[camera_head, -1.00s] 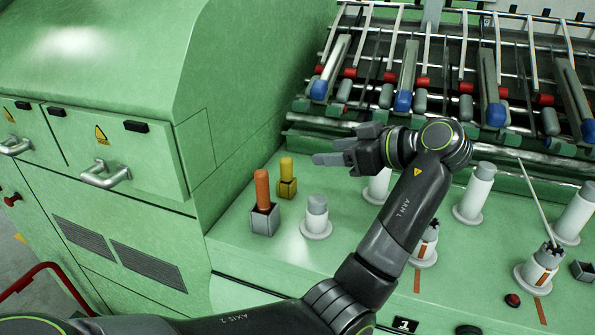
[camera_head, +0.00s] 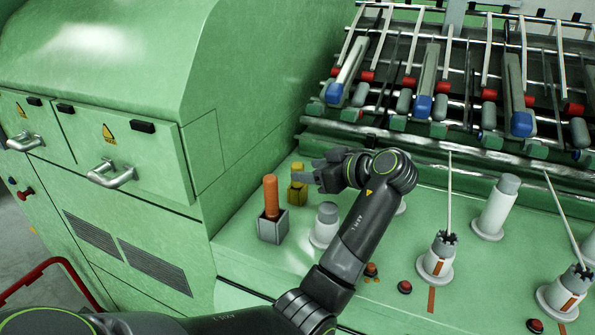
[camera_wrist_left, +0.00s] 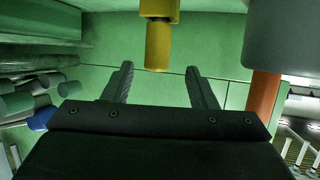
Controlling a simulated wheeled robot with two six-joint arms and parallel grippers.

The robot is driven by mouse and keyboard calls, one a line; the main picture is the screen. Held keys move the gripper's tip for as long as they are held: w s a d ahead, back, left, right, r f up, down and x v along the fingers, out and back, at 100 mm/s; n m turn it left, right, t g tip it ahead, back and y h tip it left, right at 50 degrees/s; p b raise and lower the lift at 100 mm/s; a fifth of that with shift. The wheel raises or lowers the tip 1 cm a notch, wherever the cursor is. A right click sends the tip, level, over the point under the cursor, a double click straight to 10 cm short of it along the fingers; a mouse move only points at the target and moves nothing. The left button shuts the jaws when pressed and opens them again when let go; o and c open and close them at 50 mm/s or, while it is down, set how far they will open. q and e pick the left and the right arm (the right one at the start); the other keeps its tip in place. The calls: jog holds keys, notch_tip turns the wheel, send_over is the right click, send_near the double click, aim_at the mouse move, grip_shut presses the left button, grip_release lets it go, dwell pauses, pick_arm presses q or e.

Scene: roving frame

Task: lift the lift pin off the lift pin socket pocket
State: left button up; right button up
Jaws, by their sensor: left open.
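Two upright pins stand on the green deck, and I cannot tell by look alone which is the lift pin. A yellow pin (camera_head: 297,169) stands in a yellow socket block (camera_head: 297,193). An orange pin (camera_head: 271,195) stands in a grey square socket pocket (camera_head: 272,229). My left gripper (camera_head: 307,170) is open and empty, its fingers pointing left at the yellow pin. In the left wrist view, which looks upside down, the yellow pin (camera_wrist_left: 158,47) shows between the open fingers, apart from both. The orange pin (camera_wrist_left: 265,98) is off to the right. My right gripper is not in view.
A white cylinder with a grey top (camera_head: 326,222) stands just right of the orange pin, under my left arm. More white posts (camera_head: 495,205) stand to the right. A green cabinet (camera_head: 130,90) rises at left. A rack of rods (camera_head: 470,80) lies behind.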

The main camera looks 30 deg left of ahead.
aim_at(293, 168)
pick_arm(q)
jog(key=shift+x, duration=0.85)
jog(key=shift+w+a+p, duration=0.15)
jog(key=shift+a+p, duration=0.35)
jog(key=shift+p, duration=0.1)
jog(key=p+x, duration=0.2)
jog(key=x, duration=0.1)
jog(key=shift+w+a+f, duration=0.1)
jog(key=shift+w+f, duration=0.05)
jog(key=shift+w, duration=0.05)
jog(key=shift+w+a+f, duration=0.1)
jog(key=shift+a+f, duration=0.2)
jog(key=shift+a, duration=0.15)
jog(key=shift+d, duration=0.1)
jog(key=shift+c, duration=1.1)
jog(key=c, duration=0.9)
